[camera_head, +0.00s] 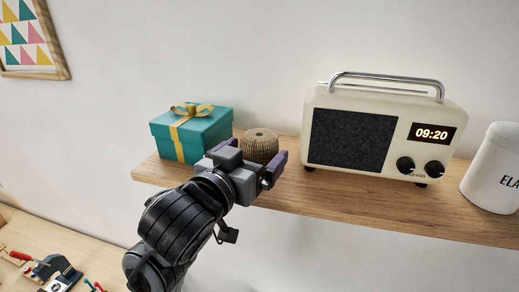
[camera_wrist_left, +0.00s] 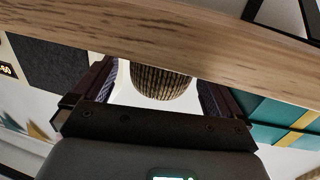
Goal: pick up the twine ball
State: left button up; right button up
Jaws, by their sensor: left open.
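The twine ball (camera_head: 260,144) is a tan, ribbed ball with a small hole in its top. It sits on the wooden shelf (camera_head: 400,205) between the teal gift box and the radio. My left gripper (camera_head: 246,160) is open at the shelf's front edge, in front of the ball, and hides its lower part. In the left wrist view the twine ball (camera_wrist_left: 160,82) shows between the two spread fingers (camera_wrist_left: 157,75), with white gaps on both sides. The shelf edge (camera_wrist_left: 160,35) crosses the top of that view. My right gripper is not in view.
The teal gift box (camera_head: 195,135) with a yellow bow stands close to the left of the ball. A cream radio (camera_head: 385,128) stands to its right, with a white canister (camera_head: 495,170) beyond. A lower table (camera_head: 40,240) with small tools lies at bottom left.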

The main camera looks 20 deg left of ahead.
pick_arm(q)
jog(key=shift+w+d+f+p, duration=0.15)
jog(key=shift+w+p, duration=0.4)
jog(key=shift+w, duration=2)
jog(key=shift+c, duration=0.2)
jog(key=c, duration=0.9)
